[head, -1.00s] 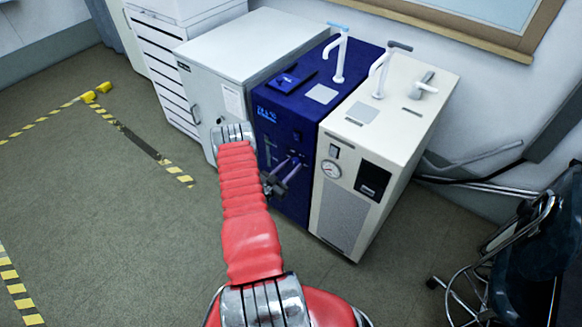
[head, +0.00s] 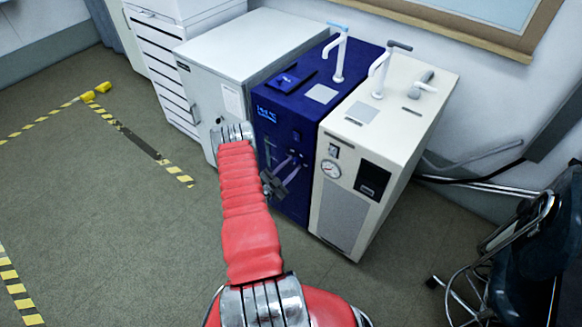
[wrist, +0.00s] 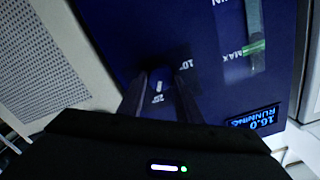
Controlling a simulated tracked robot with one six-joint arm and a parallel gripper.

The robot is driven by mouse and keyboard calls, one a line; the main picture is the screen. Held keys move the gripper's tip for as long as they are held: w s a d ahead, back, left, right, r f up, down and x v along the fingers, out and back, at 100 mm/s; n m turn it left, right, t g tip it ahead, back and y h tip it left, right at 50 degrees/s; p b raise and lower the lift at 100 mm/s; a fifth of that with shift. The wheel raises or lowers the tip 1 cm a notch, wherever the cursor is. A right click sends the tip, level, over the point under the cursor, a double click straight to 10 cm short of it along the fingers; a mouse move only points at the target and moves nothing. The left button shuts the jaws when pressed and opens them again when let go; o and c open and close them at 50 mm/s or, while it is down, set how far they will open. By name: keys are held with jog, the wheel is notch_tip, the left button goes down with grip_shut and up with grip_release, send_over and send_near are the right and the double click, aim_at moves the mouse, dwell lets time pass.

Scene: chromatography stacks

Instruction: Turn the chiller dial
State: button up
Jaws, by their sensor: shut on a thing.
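The chiller is a dark blue cabinet (head: 292,200) with a small lit display (head: 267,114) on its upper front. In the wrist view its blue front panel (wrist: 215,75) carries a display (wrist: 254,118) that appears to read 16.0 and RUNNING. The dial (wrist: 159,84) is a small dark knob with a white mark, between my two fingers. My gripper (head: 289,165) is at the front panel, also seen in the wrist view (wrist: 160,88), and is shut on the dial. The fingers hide the dial's sides. In the head view the dial itself is hidden.
A cream unit with a round gauge (head: 331,169) stands right beside the chiller. A grey cabinet (head: 208,110) stands on its left. A level tube (wrist: 255,35) marked MAX is near the dial.

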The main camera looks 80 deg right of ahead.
jog(key=shift+s+a, duration=0.1)
jog(key=o, duration=1)
jog(key=v, duration=1.3)
jog(key=shift+w+a, duration=0.2)
jog(key=shift+a, duration=0.1)
jog(key=shift+f, duration=0.1)
